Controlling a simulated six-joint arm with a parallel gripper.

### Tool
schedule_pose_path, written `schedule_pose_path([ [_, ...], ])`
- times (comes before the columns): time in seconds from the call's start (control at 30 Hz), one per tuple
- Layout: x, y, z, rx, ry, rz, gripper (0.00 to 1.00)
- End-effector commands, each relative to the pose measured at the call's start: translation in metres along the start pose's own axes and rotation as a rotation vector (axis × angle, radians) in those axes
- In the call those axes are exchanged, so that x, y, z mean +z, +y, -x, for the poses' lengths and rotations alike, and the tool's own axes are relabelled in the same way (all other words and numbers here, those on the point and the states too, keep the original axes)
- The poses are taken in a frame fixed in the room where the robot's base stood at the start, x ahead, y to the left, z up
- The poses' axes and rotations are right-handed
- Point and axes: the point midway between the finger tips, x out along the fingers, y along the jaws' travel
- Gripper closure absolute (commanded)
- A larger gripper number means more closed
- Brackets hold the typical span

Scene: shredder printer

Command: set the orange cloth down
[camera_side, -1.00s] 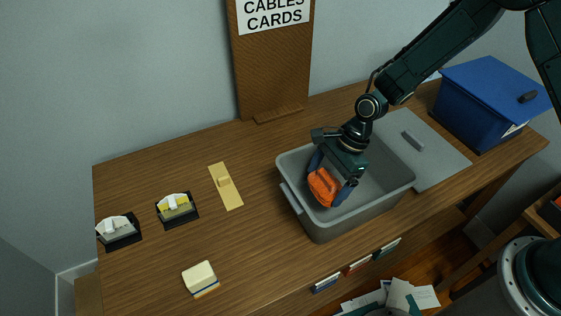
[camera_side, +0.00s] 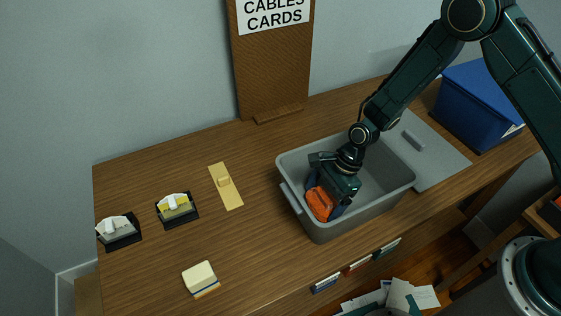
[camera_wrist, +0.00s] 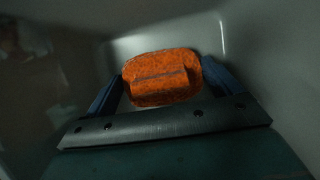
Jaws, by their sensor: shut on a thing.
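The orange cloth (camera_side: 320,203) is a small folded bundle, low inside the grey bin (camera_side: 396,196). In the wrist view the cloth (camera_wrist: 162,78) sits between the two blue fingers of my gripper (camera_wrist: 162,84), with the bin's walls around it. My gripper (camera_side: 325,204) is shut on the cloth in the side view too, tilted down into the bin's left part. The cloth's underside is hidden, so I cannot tell whether it touches the bin floor.
A grey lid (camera_side: 434,160) lies right of the bin, and a blue box (camera_side: 478,112) stands beyond it. Left are a tan plate (camera_side: 226,190), two black-based holders (camera_side: 177,209) (camera_side: 118,231) and a cream block (camera_side: 200,277). The table's left middle is clear.

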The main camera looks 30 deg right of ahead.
Motion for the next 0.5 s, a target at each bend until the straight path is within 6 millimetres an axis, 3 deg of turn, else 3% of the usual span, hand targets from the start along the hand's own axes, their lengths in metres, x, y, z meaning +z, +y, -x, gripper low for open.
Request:
schedule_pose_path([
  [0.5,-0.0025,0.0001,-0.0059,0.000,0.000,0.000,0.32],
])
